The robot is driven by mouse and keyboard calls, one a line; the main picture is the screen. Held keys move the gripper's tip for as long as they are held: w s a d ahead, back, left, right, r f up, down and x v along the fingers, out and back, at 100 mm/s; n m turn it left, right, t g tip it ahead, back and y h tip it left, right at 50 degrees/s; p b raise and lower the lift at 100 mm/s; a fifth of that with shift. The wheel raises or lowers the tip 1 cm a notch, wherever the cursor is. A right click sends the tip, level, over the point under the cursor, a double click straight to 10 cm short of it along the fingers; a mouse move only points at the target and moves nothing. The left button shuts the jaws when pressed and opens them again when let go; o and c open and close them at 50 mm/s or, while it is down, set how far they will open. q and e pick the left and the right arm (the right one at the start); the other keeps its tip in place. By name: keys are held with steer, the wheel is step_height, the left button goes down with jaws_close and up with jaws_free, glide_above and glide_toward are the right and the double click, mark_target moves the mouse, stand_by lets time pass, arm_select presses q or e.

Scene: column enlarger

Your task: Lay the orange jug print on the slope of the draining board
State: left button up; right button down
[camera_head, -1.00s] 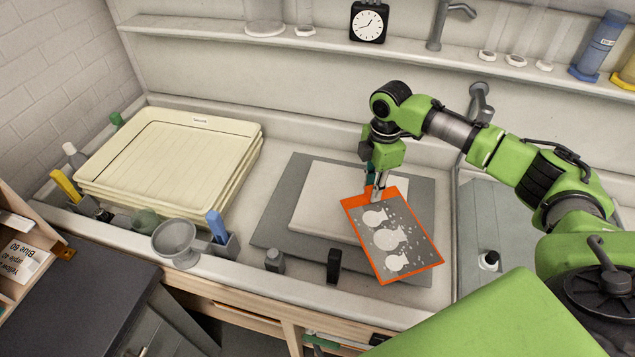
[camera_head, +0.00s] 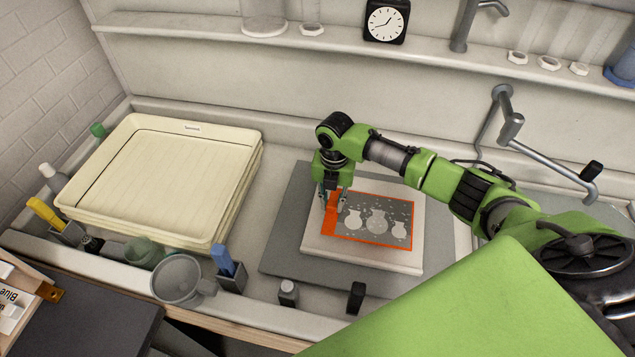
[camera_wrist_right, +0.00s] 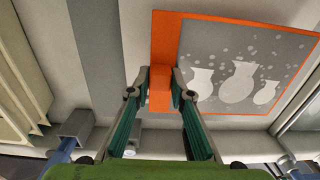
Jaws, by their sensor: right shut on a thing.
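The orange jug print (camera_head: 372,222) is a grey sheet with pale jug shapes and an orange border. In the head view it is over the pale slab (camera_head: 400,263), which lies on a grey board (camera_head: 285,215). I cannot tell whether the print touches the slab, or which piece is the draining board. My right gripper (camera_head: 333,203) is shut on the print's wide orange left edge. The right wrist view shows the fingers (camera_wrist_right: 160,85) on either side of an orange tab of the print (camera_wrist_right: 240,70). My left gripper is not in view.
Stacked cream trays (camera_head: 165,180) stand left of the grey board. A grey cup (camera_head: 180,280), a holder with a blue item (camera_head: 230,272), a small bottle (camera_head: 288,292) and a black item (camera_head: 355,297) line the front edge. A tap (camera_head: 508,130) is at the back right.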

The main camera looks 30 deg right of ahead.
mark_target(330, 211)
steer(key=shift+w+a, duration=0.2)
steer(key=shift+w, duration=0.35)
steer(key=shift+s+r, duration=0.45)
steer(key=shift+s, duration=0.35)
steer(key=shift+w, duration=0.15)
step_height(330, 211, down, 3)
steer(key=shift+w+f+b, duration=0.1)
steer(key=shift+w+b, duration=0.05)
steer(key=shift+b, duration=0.55)
steer(key=shift+f+b, duration=0.3)
steer(key=shift+f, duration=0.3)
steer(key=shift+f+b, duration=0.3)
steer(key=shift+f, duration=0.05)
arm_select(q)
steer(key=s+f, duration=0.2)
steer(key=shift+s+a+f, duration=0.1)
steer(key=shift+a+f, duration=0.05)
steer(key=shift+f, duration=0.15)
